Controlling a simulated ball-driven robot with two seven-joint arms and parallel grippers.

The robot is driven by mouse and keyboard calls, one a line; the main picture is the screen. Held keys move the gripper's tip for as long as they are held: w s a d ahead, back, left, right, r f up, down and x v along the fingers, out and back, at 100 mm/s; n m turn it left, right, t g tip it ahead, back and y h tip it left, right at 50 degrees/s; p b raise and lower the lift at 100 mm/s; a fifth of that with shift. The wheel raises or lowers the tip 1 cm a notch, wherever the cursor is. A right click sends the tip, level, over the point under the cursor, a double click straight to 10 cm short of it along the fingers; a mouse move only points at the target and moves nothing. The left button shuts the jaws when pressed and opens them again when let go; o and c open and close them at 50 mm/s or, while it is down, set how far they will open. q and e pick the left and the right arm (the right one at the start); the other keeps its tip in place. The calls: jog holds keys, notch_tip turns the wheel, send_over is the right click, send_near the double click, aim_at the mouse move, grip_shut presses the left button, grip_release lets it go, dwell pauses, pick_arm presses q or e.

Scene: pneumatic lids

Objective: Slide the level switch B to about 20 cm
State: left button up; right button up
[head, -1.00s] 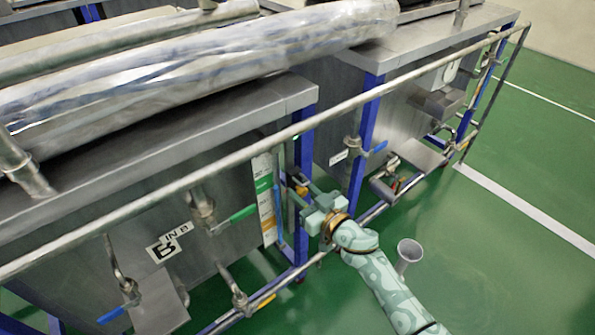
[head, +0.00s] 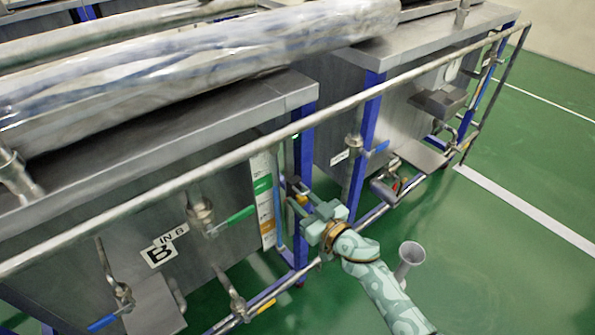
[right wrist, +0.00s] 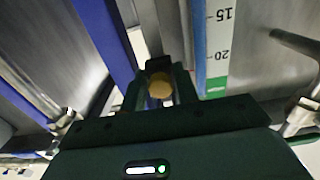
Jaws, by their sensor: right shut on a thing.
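The level switch (right wrist: 160,86) has a yellow-orange knob and a dark body and stands between my fingers in the right wrist view. My right gripper (head: 299,204) is shut on it, beside the blue post at the corner of tank B. A level scale (right wrist: 217,55) with the marks 15 and 20 runs just right of the switch. The knob lies beyond the 15 mark, near the 20 mark and the green band. In the head view the scale strip (head: 264,200) hangs on the tank, left of my gripper. My left gripper is out of view.
Tank B's label (head: 158,255) is on its front. A long rail (head: 230,169) crosses in front of the tanks, above my right arm. A green-handled valve (head: 237,215) is left of the scale. A grey funnel (head: 410,254) stands right of my arm. Green floor is open at right.

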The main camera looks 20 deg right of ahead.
jog(key=shift+f, duration=0.1)
jog(key=o, duration=0.9)
jog(key=shift+o, duration=0.2)
jog(key=shift+r+p+v, duration=0.15)
jog(key=shift+p+v, duration=0.2)
jog(key=shift+v, duration=0.55)
jog(key=shift+r+p+v, duration=0.1)
jog(key=shift+p+v, duration=0.25)
jog(key=shift+v, duration=0.55)
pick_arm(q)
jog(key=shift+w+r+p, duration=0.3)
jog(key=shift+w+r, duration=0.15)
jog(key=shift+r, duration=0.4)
pick_arm(e)
jog(key=shift+v, duration=1.2)
jog(key=shift+s+f, duration=0.1)
jog(key=shift+s, duration=0.05)
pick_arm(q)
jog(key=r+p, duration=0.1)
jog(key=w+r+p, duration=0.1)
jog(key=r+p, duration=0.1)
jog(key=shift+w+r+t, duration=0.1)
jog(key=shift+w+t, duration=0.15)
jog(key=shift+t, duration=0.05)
pick_arm(e)
jog(key=v, duration=1.6)
